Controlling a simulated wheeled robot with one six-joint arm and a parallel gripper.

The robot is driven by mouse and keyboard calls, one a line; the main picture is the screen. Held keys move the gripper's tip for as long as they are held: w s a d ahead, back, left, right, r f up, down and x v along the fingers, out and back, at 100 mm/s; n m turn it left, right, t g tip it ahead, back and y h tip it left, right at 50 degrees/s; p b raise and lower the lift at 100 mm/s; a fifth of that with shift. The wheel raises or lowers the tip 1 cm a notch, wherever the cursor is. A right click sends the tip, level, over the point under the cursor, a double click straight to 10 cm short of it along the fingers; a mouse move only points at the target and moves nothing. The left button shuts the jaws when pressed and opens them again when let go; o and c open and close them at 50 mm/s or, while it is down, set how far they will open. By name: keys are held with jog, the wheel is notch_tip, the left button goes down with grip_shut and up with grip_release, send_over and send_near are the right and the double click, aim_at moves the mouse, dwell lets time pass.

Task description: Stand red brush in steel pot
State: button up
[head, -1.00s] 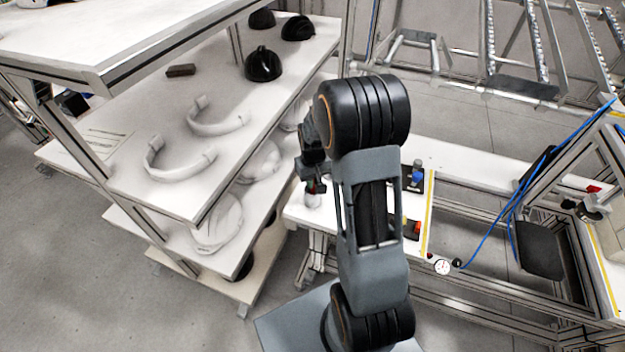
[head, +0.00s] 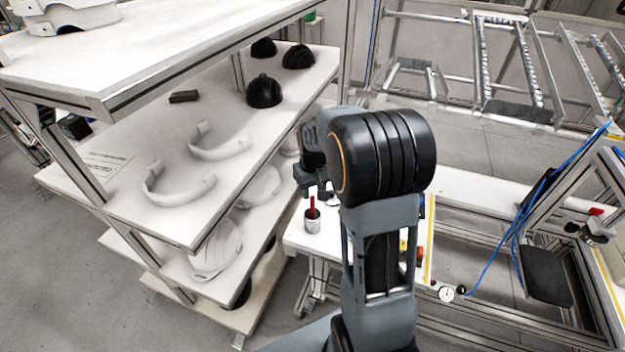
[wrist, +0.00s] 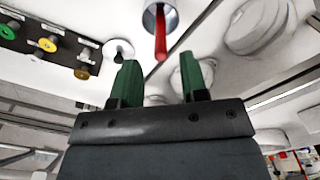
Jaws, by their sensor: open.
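The red brush (head: 312,206) stands upright in the steel pot (head: 312,226), near the left end of the white workbench. In the wrist view the red brush (wrist: 160,36) sticks out of the round mouth of the steel pot (wrist: 151,20), just beyond my fingertips. My gripper (wrist: 158,72) is open, with its two green fingers apart and nothing between them. In the head view my wrist is just above the brush, and the fingers are mostly hidden there.
A white shelf rack (head: 160,205) with pale curved bands and black helmet shells (head: 264,91) stands left of the bench. Colored knobs (wrist: 48,44) show at left in the wrist view. A small dial gauge (head: 446,294) is at the bench's front right.

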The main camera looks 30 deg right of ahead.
notch_tip(320, 180, up, 5)
jog(key=shift+f, duration=0.2)
jog(key=s+a+r+t, duration=0.2)
jog(key=s+a, duration=0.2)
jog(key=s, duration=0.4)
jog(key=s+a+r+t, duration=0.2)
jog(key=s+a, duration=0.3)
jog(key=s, duration=0.3)
jog(key=shift+a+r+n, duration=0.25)
jog(key=shift+r+n, duration=0.05)
jog(key=shift+r, duration=0.55)
jog(key=shift+w, duration=0.1)
